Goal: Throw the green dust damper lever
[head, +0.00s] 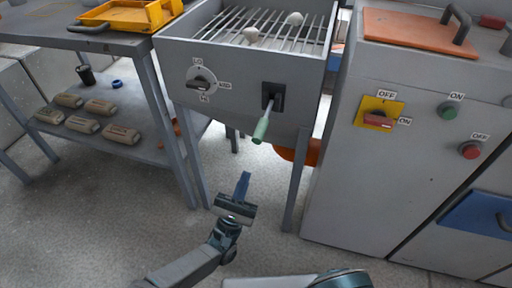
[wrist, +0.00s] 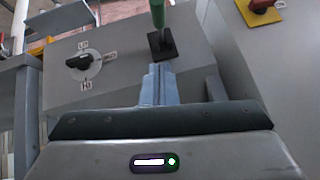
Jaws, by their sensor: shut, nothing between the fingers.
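The green dust damper lever (head: 262,128) sticks out of a black slotted plate (head: 272,96) on the front of a grey grated box. In the head view it points down and toward me, with its green grip at the lower end. In the wrist view the green lever (wrist: 158,14) shows at the top, above its black plate (wrist: 162,46). My gripper (head: 243,176) is shut and empty, below and a little left of the lever, apart from it. In the wrist view its closed fingers (wrist: 160,70) point toward the plate.
A black rotary knob (head: 201,83) is left of the lever. A grey cabinet at right carries a red switch on a yellow plate (head: 380,112), a green button (head: 448,111) and a red button (head: 469,150). A shelf table (head: 160,150) stands at left.

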